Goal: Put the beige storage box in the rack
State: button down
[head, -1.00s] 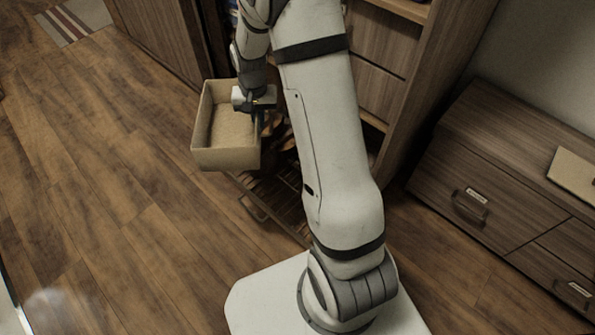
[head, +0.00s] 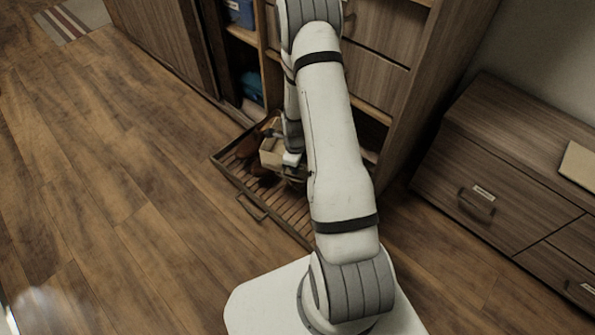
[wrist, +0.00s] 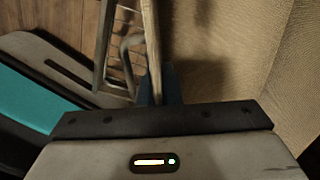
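The beige storage box (head: 270,153) is at the slatted pull-out rack (head: 284,210) in the head view, low in the open cabinet, mostly hidden behind my arm. I cannot tell whether it rests on the slats or hangs just above them. My gripper (head: 292,160) is at the box's right side. In the wrist view my gripper (wrist: 159,88) is shut on one wall of the box (wrist: 215,55), whose inside fills the right of the picture. Wire rails of the rack (wrist: 120,50) show beyond that wall, at the left.
Brown shoes (head: 240,150) lie in the rack beside the box. Cabinet shelves above hold blue items (head: 240,12). A wooden drawer unit (head: 510,190) stands at right. The wood floor (head: 110,190) at left is clear.

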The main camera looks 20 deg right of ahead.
jog(key=f+m+b, duration=0.1)
jog(key=f, duration=0.4)
jog(key=s+d+f+m+b, duration=0.1)
jog(key=f+m+b, duration=0.1)
jog(key=f, duration=0.3)
jog(key=s+f+m+b, duration=0.1)
jog(key=f+b, duration=0.1)
jog(key=f, duration=0.3)
jog(key=shift+d+m, duration=0.2)
jog(key=shift+m, duration=0.2)
jog(key=shift+f+b, duration=0.25)
jog(key=shift+b, duration=0.05)
jog(key=c, duration=1.6)
grip_release()
jog(key=shift+r, duration=0.1)
